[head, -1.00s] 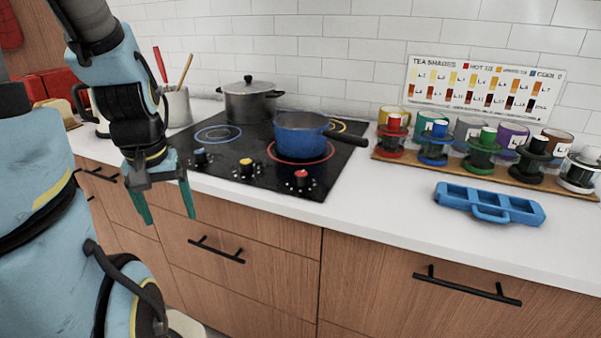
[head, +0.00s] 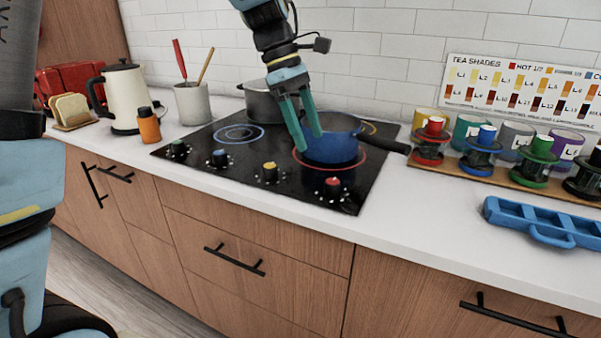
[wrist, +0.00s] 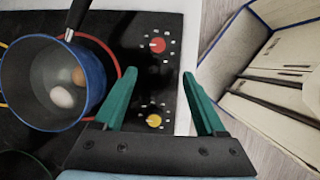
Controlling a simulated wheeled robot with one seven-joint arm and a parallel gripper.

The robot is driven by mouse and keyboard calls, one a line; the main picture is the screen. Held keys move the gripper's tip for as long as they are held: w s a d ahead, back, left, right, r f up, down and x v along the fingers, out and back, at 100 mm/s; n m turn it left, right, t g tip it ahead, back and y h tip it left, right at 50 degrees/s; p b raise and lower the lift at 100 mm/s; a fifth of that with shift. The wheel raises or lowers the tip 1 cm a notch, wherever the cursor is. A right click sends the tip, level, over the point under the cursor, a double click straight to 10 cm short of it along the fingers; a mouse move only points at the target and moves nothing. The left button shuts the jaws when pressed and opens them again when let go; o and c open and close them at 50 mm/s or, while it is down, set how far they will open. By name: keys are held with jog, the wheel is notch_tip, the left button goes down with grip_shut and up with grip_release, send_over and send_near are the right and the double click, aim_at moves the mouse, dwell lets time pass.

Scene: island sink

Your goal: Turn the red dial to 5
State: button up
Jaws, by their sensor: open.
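The red dial (head: 332,183) is at the front right of the black cooktop, with small white marks around it. In the wrist view the red dial (wrist: 157,45) lies ahead of the fingertips, between their lines. Its setting is too small to read. My gripper (head: 309,142) is open and empty, pointing down over the cooktop beside the blue pot, and appears above and behind the dial. Its two teal fingers show in the wrist view (wrist: 160,76), apart from the dial.
The blue pot (head: 332,150) stands on the red-ringed burner, its handle pointing right; eggs (wrist: 62,97) lie inside. A yellow dial (head: 270,170), blue dial (head: 219,157) and green dial (head: 178,149) line the front edge. A grey pot (head: 262,103) stands behind.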

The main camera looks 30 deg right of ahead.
aim_at(332, 181)
jog(key=x, duration=0.7)
jog(key=d+p+x, duration=0.1)
jog(key=x, duration=0.2)
jog(key=shift+s+d, duration=0.1)
jog(key=shift+s, duration=0.4)
grip_shut()
